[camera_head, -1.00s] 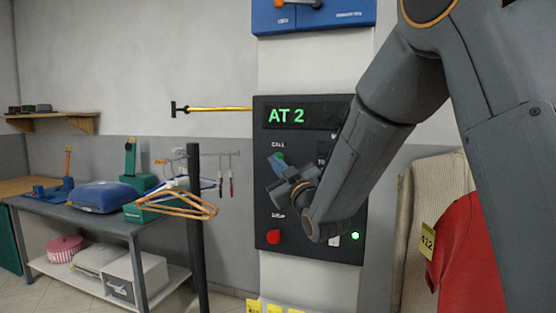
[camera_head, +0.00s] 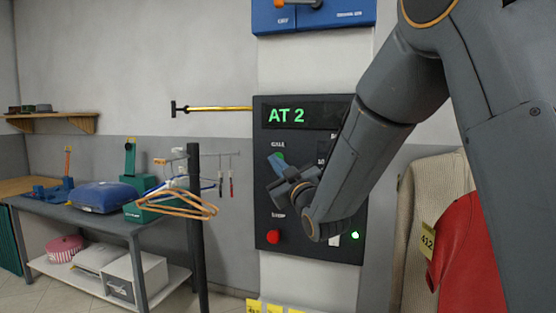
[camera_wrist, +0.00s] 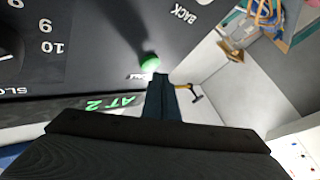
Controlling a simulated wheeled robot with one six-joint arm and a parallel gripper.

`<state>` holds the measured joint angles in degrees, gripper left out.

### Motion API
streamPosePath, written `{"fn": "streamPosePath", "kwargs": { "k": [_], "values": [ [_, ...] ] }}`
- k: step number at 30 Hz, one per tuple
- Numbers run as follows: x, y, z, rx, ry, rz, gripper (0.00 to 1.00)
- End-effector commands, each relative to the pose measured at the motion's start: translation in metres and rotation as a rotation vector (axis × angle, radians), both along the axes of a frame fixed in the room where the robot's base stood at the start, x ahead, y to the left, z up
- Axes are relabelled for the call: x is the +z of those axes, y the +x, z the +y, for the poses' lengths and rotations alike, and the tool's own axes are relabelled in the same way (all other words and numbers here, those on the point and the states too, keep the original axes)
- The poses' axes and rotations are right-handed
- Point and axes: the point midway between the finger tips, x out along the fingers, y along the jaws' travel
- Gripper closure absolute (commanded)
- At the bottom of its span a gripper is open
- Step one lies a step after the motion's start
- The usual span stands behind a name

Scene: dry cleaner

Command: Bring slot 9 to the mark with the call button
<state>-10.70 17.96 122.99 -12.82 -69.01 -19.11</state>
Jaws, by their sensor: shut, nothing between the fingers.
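The black control panel (camera_head: 265,200) is on the pillar, and its green display (camera_head: 287,115) reads "AT 2". The green call button (camera_head: 281,156) sits below the word CALL, partly hidden by my gripper (camera_head: 276,167). In the wrist view the call button (camera_wrist: 149,62) shows just beyond the tips of my gripper (camera_wrist: 160,78), which is shut and empty. I cannot tell whether the tips touch the button. A slot dial (camera_wrist: 8,45) with numbers 8, 9 and 10 shows at the left of the wrist view; its pointer setting is not readable.
A red stop button (camera_head: 273,237) and a lit green lamp (camera_head: 355,236) are low on the panel. Hangers (camera_head: 180,205) hang by a dark post (camera_head: 196,230) at left. A red garment (camera_head: 465,255) tagged 412 hangs at right, close to my arm.

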Motion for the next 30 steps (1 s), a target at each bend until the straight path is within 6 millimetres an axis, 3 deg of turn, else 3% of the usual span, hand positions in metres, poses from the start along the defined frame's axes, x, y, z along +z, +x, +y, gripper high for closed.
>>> {"fn": "streamPosePath", "kwargs": {
  "k": [30],
  "values": [
    [-0.0002, 0.0114, -0.0041, 0.000, 0.000, 0.000, 1.00]
  ]
}}
